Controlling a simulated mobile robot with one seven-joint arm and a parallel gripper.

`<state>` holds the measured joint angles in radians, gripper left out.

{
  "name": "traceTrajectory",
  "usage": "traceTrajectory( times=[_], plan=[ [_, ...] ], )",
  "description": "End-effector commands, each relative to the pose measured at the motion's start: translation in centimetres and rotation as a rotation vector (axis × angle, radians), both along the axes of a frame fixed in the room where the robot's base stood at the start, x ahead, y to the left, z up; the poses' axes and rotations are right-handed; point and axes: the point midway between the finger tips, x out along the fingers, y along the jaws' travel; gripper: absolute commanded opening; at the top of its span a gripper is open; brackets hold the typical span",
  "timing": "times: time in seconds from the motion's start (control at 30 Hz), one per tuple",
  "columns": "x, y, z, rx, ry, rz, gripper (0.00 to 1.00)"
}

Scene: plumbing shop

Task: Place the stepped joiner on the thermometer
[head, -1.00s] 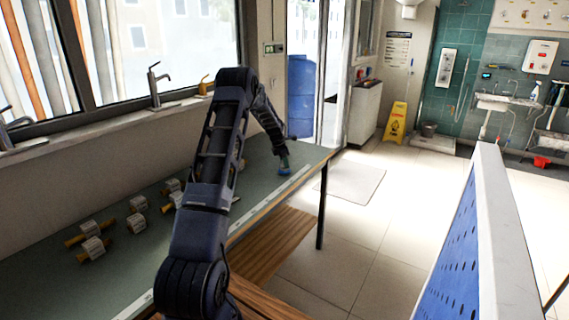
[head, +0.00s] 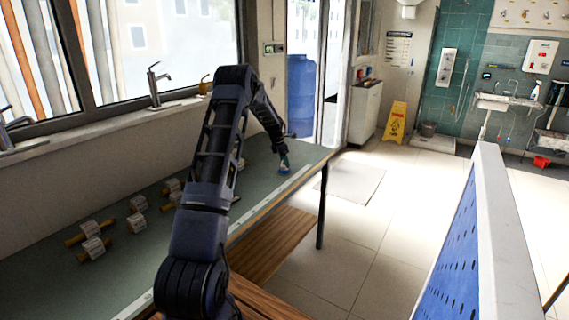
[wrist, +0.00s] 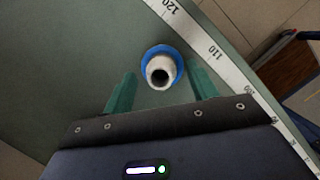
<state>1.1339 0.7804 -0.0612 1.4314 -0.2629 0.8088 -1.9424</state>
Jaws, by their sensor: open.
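A white, hollow, stepped tube, likely the stepped joiner (wrist: 160,72), stands upright in the wrist view with its open end towards the camera. A wider round blue piece (wrist: 150,52) shows around and below it. I cannot tell whether this blue piece is the thermometer or part of the joiner. My gripper (wrist: 161,80) is open, with its green fingers on either side of the white tube and gaps visible on both sides. In the head view my gripper (head: 284,158) points down over the blue piece (head: 284,169) near the bench's far right end.
The green bench (head: 100,268) has a ruler strip (wrist: 215,52) along its front edge, close to the blue piece. Several brown bars with white blocks (head: 93,246) lie on the bench at left. A blue perforated panel (head: 465,250) stands at right.

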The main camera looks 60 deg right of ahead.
Motion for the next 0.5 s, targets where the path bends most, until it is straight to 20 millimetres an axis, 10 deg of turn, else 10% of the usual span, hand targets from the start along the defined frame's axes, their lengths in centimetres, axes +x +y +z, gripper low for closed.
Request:
traceTrajectory(
  times=[0.5],
  plan=[
    [1.5, 2.0, 8.9, -0.002, -0.001, 0.001, 0.58]
  ],
)
